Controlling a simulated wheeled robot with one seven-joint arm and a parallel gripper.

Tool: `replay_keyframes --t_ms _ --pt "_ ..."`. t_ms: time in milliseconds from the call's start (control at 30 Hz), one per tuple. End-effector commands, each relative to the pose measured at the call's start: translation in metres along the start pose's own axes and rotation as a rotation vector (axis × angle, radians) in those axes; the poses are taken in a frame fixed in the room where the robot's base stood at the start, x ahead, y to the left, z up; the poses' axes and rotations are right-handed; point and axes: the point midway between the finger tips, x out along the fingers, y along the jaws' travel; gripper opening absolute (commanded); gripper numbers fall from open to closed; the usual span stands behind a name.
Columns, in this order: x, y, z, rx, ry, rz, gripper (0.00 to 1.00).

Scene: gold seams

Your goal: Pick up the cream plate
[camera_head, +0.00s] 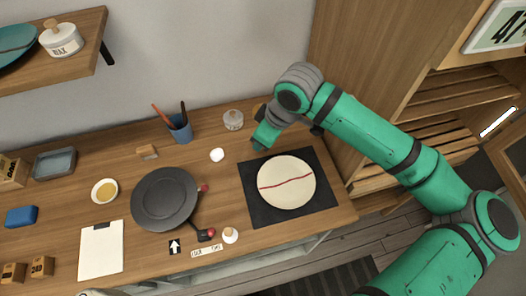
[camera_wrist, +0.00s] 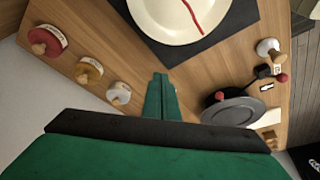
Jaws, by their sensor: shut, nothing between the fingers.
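The cream plate (camera_head: 286,182) lies flat on a black square mat (camera_head: 257,212) at the right of the wooden counter. A red seam runs across it. In the wrist view the plate (camera_wrist: 165,22) is at the top, partly cut off by the frame edge, on the dark mat (camera_wrist: 246,14). My gripper (camera_head: 258,143) is above the counter, behind and left of the plate, apart from it. In the wrist view the two green fingers of my gripper (camera_wrist: 160,82) are together, with nothing between them.
A dark grey pan-like plate (camera_head: 165,198) sits left of the mat. A blue cup (camera_head: 180,128) with tools and a white jar (camera_head: 233,120) stand at the back. The wrist view shows a red jar (camera_wrist: 46,40) and others near the wall. A wooden cabinet (camera_head: 390,70) borders the right.

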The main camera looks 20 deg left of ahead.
Motion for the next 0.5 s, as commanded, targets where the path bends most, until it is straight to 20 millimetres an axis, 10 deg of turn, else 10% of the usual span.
replay_keyframes --t_ms 500 --pt "0.081 0.0 0.0 0.001 -0.001 -0.002 0.0"
